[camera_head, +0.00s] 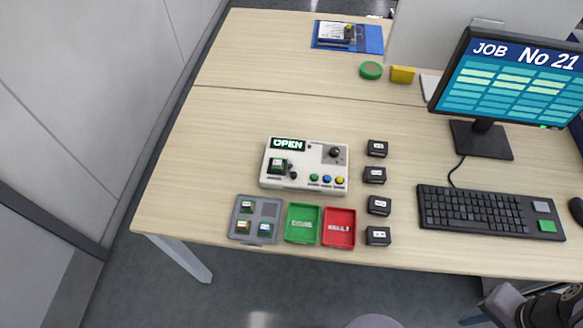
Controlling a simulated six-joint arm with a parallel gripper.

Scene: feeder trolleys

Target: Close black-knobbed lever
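A white test box (304,182) stands near the front of the table, with a display (287,144) reading OPEN. A round black knob (335,152) sits on a plate at its upper right. A smaller dark knob-like part (293,175) is beside a dark socket holding a green-topped piece (277,164). Which of the two dark parts is the lever's knob is too small to tell. Green, blue and yellow buttons (327,179) line the box's front right. Part of my arm (548,308) shows at the bottom right corner, well away from the box; my gripper cannot be made out.
In front lie a grey tray (242,223) with small pieces, a green tray (302,224) and a red tray (338,227). Several black blocks (375,175) stand right of the box. A keyboard (487,212) and monitor (507,82) are further right. Table left of the box is clear.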

